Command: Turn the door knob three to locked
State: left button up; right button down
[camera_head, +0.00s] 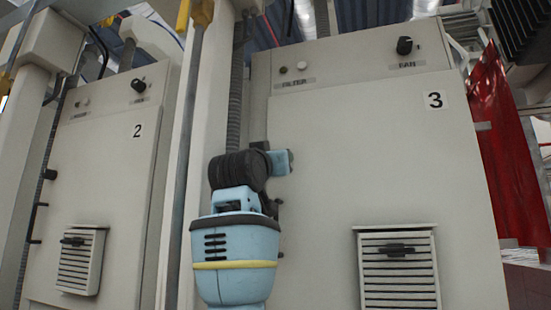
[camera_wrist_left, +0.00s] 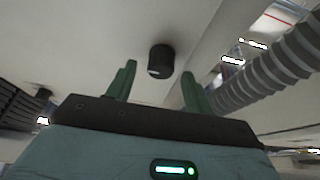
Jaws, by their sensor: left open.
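Cabinet three (camera_head: 380,150) stands right of centre in the head view, marked with a "3" label. My left arm reaches up in front of its left edge. My left gripper (camera_head: 281,163) shows there only as a light blue piece, its fingers hidden. In the left wrist view the gripper (camera_wrist_left: 158,76) has two green fingers spread apart and empty. A round black knob (camera_wrist_left: 161,58) with a pale mark sits on a light panel, between and beyond the fingertips, apparently untouched. It appears to be door knob three, which my arm seems to hide in the head view.
A black fan knob (camera_head: 404,45) and small buttons (camera_head: 301,65) are at the cabinet's top. A vent (camera_head: 399,270) is low on the door. Cabinet two (camera_head: 105,170) stands left, past a pale post. A ribbed hose (camera_wrist_left: 270,70) runs close on the wrist view's right.

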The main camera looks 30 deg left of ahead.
pick_arm(q)
jog(key=shift+x, duration=1.05)
jog(key=shift+c, duration=0.3)
jog(key=c, duration=0.9)
